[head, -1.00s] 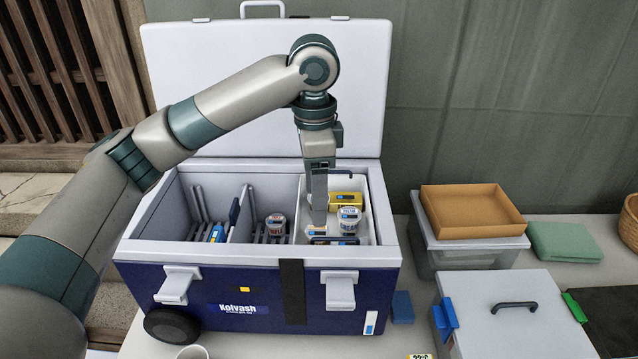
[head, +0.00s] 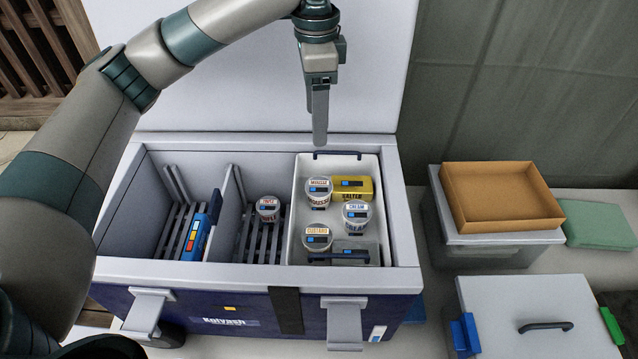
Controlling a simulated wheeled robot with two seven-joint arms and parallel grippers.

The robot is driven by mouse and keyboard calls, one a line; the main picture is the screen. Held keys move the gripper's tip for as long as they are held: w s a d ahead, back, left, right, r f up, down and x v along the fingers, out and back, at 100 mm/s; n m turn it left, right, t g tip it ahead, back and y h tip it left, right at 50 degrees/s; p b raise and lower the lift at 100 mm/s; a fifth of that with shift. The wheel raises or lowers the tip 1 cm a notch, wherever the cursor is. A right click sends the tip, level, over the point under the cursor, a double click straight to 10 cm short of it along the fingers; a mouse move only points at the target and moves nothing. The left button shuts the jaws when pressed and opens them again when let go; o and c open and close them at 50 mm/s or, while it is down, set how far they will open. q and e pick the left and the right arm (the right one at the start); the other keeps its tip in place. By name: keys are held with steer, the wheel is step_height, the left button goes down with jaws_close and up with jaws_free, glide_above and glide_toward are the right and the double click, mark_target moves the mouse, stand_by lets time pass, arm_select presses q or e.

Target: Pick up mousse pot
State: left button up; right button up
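The mousse pot (head: 318,196) is a small white tub with a lettered lid. It stands upright at the back left of the white bin (head: 294,222) inside the cooler (head: 180,266). My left gripper (head: 320,142) points down, above and behind the pot, near the bin's back edge in the picture, and apart from it. Its fingers show edge-on as one narrow strip, so I cannot tell whether they are open or shut. No object shows between them. My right gripper is not in view.
Beside the mousse pot are a yellow butter block (head: 363,197), a cream pot (head: 356,218), a custard pot (head: 316,240) and a grey block (head: 352,246). Another pot (head: 268,207) stands in the middle compartment. The open lid (head: 240,95) rises behind. A brown tray (head: 500,200) lies right.

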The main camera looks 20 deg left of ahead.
arm_select(q)
steer(key=p, duration=0.3)
glide_above(319, 186)
steer(key=f, duration=1)
steer(key=shift+w+a+f, duration=0.1)
steer(key=shift+a+f, duration=0.2)
steer(key=shift+f, duration=0.7)
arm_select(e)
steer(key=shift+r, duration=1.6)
arm_select(q)
steer(key=shift+f, duration=0.1)
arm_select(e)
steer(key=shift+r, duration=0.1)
arm_select(q)
steer(key=shift+d+f+p, duration=0.2)
steer(key=shift+f+p, duration=0.4)
steer(key=shift+p, duration=0.1)
steer(key=f, duration=0.1)
steer(key=f+p, duration=0.1)
steer(key=f, duration=0.1)
steer(key=shift+s+d, duration=0.1)
steer(key=shift+s, duration=0.1)
steer(key=shift+f, duration=0.4)
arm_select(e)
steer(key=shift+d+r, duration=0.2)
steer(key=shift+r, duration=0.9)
